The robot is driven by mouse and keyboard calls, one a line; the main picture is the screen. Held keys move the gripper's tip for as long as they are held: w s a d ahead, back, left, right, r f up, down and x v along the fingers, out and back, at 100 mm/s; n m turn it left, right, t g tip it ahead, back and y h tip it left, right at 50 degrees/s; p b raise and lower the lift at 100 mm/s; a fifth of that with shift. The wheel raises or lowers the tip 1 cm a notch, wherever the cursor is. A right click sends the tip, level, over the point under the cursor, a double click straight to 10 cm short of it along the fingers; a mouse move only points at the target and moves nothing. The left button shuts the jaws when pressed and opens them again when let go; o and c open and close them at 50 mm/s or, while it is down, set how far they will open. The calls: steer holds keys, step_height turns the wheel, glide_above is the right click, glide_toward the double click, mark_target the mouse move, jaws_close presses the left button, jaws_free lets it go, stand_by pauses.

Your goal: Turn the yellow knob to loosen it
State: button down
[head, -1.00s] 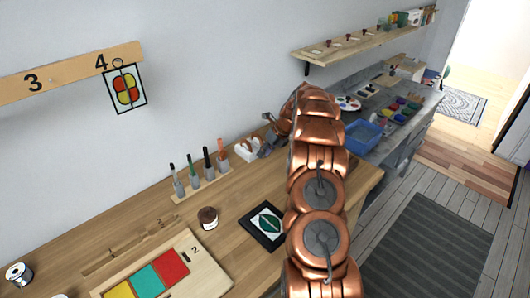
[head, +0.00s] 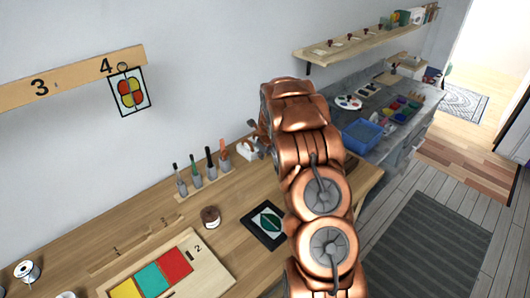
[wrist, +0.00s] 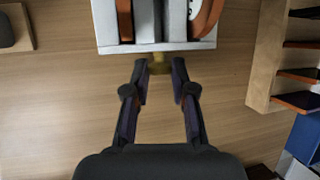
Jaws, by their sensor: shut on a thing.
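The yellow knob (wrist: 159,65) sticks out from the near side of a white device (wrist: 155,47) at the top of the wrist view. The tips of my gripper (wrist: 160,76) lie on either side of the knob and are shut on it. The device holds grey and orange-brown parts; its far end is cut off by the frame. In the head view the white device (head: 247,152) stands on the bench by the wall, partly behind my copper arm. The knob is hidden there, and only a bit of my gripper (head: 256,136) shows.
A brown jar (head: 210,217), a dark framed leaf picture (head: 266,224) and a board with coloured panes (head: 205,262) lie nearer. A wooden rack (wrist: 268,60) stands at the right in the wrist view.

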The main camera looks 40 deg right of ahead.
steer(key=shift+a+f+h+b, duration=0.1)
steer(key=shift+f+h+b, duration=0.1)
steer(key=shift+h+b, duration=0.7)
steer(key=shift+b, duration=0.2)
steer(key=shift+a+r+h+b, duration=0.1)
steer(key=shift+h+b, duration=0.2)
steer(key=shift+b, duration=0.25)
steer(key=c, duration=1)
jaws_free()
steer(key=shift+o, duration=0.2)
steer(key=shift+r, duration=0.1)
steer(key=v, duration=1.2)
steer(key=shift+s, duration=0.2)
